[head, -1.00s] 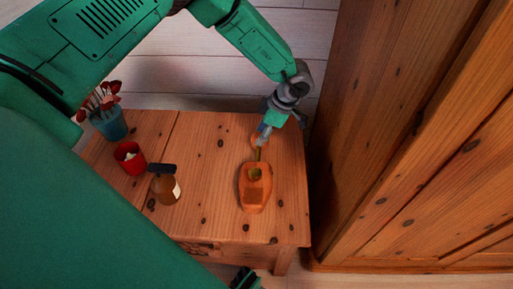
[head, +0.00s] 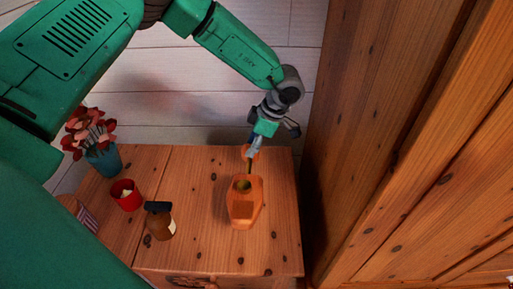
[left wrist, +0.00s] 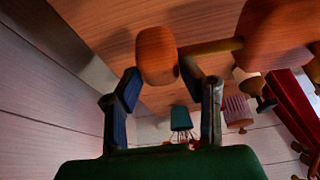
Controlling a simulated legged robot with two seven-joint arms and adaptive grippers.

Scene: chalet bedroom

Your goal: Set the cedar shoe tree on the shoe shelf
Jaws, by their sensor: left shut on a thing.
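The cedar shoe tree (head: 245,205) is an orange-brown wooden toe block joined by a thin rod to a rounded heel knob. My left gripper (head: 250,150) is shut on the heel knob, at the back edge of a wooden table. In the left wrist view the heel knob (left wrist: 157,56) sits between the fingertips, with the rod and toe block (left wrist: 283,35) to its right. The shoe tree is over the tabletop; whether it touches is hard to tell. I cannot make out a shoe shelf. My right gripper is not in view.
The wooden table (head: 205,240) also bears a blue vase of red flowers (head: 103,160), a red cup (head: 125,195), a brown bottle with a black top (head: 160,222) and a striped object (head: 87,216). A tall wooden cabinet (head: 400,130) stands close on the right.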

